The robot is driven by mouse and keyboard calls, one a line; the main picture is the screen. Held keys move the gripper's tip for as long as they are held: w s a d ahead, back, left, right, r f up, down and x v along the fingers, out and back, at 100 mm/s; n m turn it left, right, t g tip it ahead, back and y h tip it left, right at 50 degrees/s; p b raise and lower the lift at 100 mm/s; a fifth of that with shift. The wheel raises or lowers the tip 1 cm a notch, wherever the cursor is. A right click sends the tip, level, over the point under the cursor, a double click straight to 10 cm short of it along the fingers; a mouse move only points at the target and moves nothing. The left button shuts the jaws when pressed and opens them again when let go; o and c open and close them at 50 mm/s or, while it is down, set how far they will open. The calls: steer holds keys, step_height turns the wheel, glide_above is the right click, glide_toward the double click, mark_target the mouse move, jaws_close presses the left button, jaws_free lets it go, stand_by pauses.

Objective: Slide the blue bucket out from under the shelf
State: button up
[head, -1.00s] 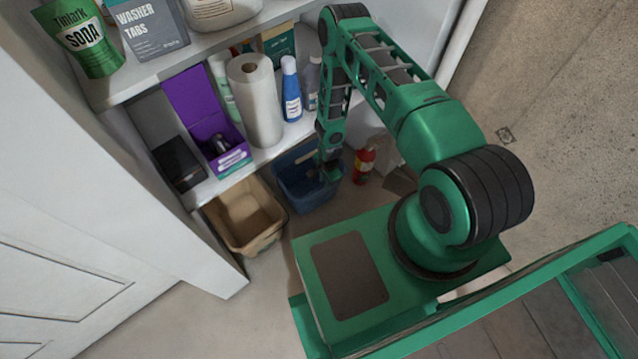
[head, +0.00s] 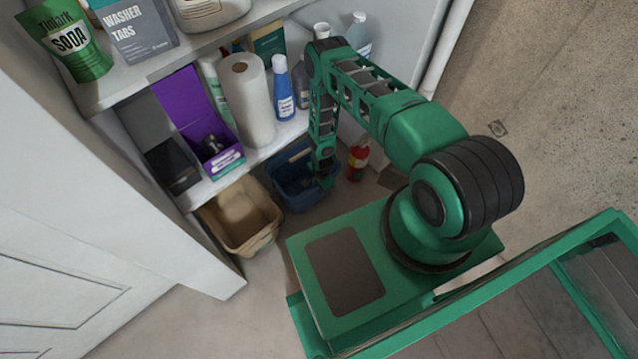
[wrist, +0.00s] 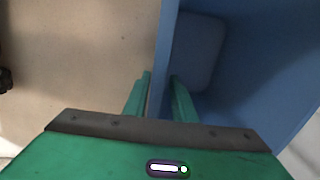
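The blue bucket (head: 297,190) stands on the floor under the lowest shelf, right of a tan basket. In the head view my gripper (head: 325,180) reaches down to the bucket's right side, and my arm hides part of that side. In the wrist view the bucket (wrist: 225,85) opens to the right. Its wall runs between the two green fingers of my gripper (wrist: 160,85), one outside and one inside.
The tan basket (head: 238,215) stands close to the bucket's left. A red bottle (head: 358,160) stands on the floor at its right. The low shelf (head: 225,180) above holds a paper roll, bottles and boxes. Clear floor (head: 235,290) lies in front.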

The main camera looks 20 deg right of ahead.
steer(key=shift+w+f, duration=0.1)
steer(key=shift+f, duration=0.95)
jaws_close()
stand_by(0.8)
